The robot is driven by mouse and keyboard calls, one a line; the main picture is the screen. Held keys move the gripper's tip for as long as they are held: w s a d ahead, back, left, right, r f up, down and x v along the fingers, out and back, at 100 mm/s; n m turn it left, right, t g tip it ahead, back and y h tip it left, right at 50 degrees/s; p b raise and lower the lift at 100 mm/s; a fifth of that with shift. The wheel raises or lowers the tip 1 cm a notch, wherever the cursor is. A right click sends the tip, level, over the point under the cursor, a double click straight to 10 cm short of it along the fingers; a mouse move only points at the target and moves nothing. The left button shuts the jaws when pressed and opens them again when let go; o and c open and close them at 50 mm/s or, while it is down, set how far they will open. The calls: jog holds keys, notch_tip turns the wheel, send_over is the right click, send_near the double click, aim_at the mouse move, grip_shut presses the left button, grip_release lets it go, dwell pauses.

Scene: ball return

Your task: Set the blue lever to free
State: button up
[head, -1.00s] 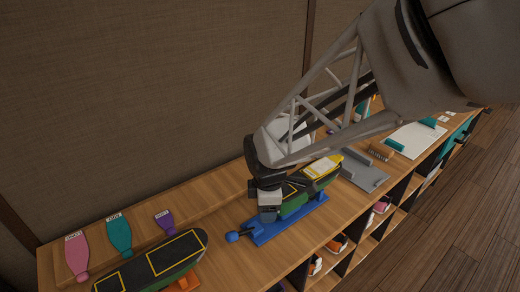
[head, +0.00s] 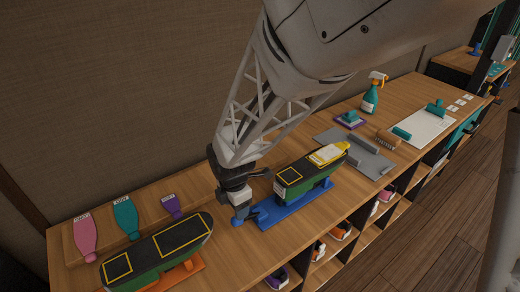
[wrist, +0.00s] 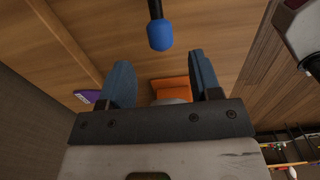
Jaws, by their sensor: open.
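The blue lever is a blue knob on a dark rod. Its knob (wrist: 160,35) shows in the wrist view just beyond my fingertips, centred between them and not gripped. In the head view the knob (head: 237,222) is at the left end of the blue stand (head: 272,217), mostly covered by my gripper. My gripper (head: 240,212) is low over that end. In the wrist view my gripper (wrist: 160,65) has its two fingers apart with nothing held between them. I see no readable lever marking.
Another such block (head: 160,255) sits on an orange stand (head: 190,266) at left. Pink, teal and purple tags lie behind. A grey tray (head: 365,155) is further right.

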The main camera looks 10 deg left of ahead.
jog(key=shift+f, duration=0.1)
jog(key=shift+f, duration=3.8)
grip_shut()
